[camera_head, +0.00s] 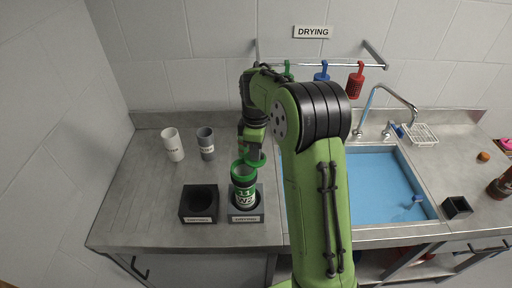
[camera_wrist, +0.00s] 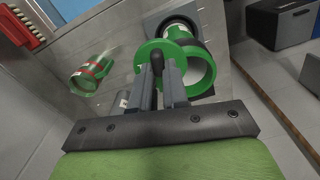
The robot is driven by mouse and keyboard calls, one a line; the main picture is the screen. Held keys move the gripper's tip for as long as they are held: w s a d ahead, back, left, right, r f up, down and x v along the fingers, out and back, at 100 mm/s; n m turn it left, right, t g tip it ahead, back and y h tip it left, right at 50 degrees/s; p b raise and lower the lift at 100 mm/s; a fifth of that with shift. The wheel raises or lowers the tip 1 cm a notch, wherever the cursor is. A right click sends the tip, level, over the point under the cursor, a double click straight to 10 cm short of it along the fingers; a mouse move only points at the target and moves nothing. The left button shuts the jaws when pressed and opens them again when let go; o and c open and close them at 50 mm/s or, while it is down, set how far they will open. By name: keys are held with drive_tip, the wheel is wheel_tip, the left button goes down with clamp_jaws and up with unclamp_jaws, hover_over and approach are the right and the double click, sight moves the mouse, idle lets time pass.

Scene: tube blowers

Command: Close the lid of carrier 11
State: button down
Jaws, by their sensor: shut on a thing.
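Carrier 11 (camera_head: 243,197) is a green-rimmed tube with a white label. It stands in the right one of two dark square holders (camera_head: 246,215) on the counter. In the wrist view its green rim (camera_wrist: 203,72) shows as an open ring. The lid (camera_wrist: 149,51) is a green disc with a dark knob, raised at the rim's side; it also shows above the carrier in the head view (camera_head: 257,161). The fingers partly hide the lid and rim.
An empty dark holder (camera_head: 199,203) stands just left. A white cup (camera_head: 173,144) and a grey cup (camera_head: 206,143) stand behind. The blue sink (camera_head: 385,187) is to the right. A green tube with red bands (camera_wrist: 91,73) shows in the wrist view.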

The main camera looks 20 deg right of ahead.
sight(247, 157)
drive_tip(key=m, duration=0.2)
drive_tip(key=s+a+m, duration=0.1)
drive_tip(key=shift+m, duration=0.4)
drive_tip(key=m, duration=0.1)
drive_tip(key=a+m, duration=0.1)
drive_tip(key=m, duration=0.1)
drive_tip(key=shift+s+m, duration=0.2)
drive_tip(key=shift+m, duration=0.1)
drive_tip(key=m, duration=0.2)
drive_tip(key=a+m, duration=0.1)
drive_tip(key=m, duration=0.1)
drive_tip(key=shift+s+a, duration=0.1)
drive_tip(key=shift+a, duration=0.1)
drive_tip(key=shift+a+m+b, duration=0.15)
drive_tip(key=shift+a+m, duration=0.1)
drive_tip(key=shift+m, duration=0.7)
drive_tip(key=shift+a+m+b, duration=0.15)
drive_tip(key=shift+a+m, duration=0.1)
drive_tip(key=shift+m, duration=0.7)
drive_tip(key=c, duration=1.1)
unclamp_jaws()
